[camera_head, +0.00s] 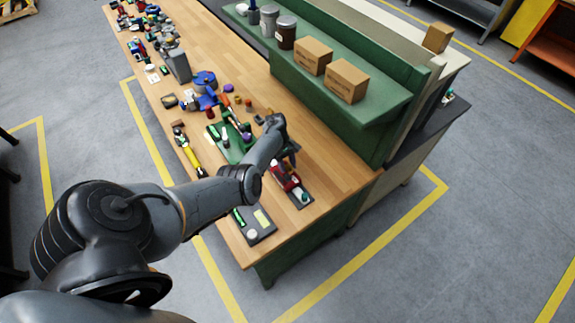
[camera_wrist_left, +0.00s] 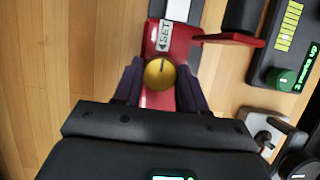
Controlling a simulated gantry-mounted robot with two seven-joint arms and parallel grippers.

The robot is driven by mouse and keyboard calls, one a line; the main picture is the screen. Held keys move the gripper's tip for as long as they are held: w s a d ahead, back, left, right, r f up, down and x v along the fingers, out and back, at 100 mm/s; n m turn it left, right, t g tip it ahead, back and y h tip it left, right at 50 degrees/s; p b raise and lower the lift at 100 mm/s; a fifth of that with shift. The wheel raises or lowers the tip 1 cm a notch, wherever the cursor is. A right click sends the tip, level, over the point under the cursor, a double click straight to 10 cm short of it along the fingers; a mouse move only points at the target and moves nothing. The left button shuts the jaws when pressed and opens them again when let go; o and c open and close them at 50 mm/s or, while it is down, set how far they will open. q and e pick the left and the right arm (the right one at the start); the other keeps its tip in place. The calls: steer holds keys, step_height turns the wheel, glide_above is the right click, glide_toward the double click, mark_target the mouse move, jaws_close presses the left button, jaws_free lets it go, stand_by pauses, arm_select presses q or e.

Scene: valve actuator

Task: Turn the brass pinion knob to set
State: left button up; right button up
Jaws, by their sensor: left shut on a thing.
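The brass pinion knob (camera_wrist_left: 158,76) is round, with a dark line on its face pointing up the picture. It sits on a red valve actuator body (camera_wrist_left: 182,42), which also shows in the head view (camera_head: 284,176). A white label reading SET with an arrow (camera_wrist_left: 164,36) lies just above the knob. My left gripper (camera_wrist_left: 158,82) has its two dark fingers on either side of the knob and is shut on it. In the head view the left gripper (camera_head: 289,150) is at the actuator, and the knob is hidden there. My right gripper is not in view.
A dark panel with a lit scale and green knob (camera_wrist_left: 283,78) stands right of the actuator in the wrist view. Several tools and parts, including a blue device (camera_head: 205,90), crowd the wooden bench (camera_head: 330,160). A green shelf (camera_head: 360,112) with boxes runs behind.

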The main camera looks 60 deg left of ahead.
arm_select(q)
steer(key=o, duration=1.1)
steer(key=shift+c, duration=0.2)
steer(key=shift+a+r, duration=0.25)
steer(key=shift+r, duration=0.25)
steer(key=v, duration=0.9)
steer(key=shift+r, duration=0.35)
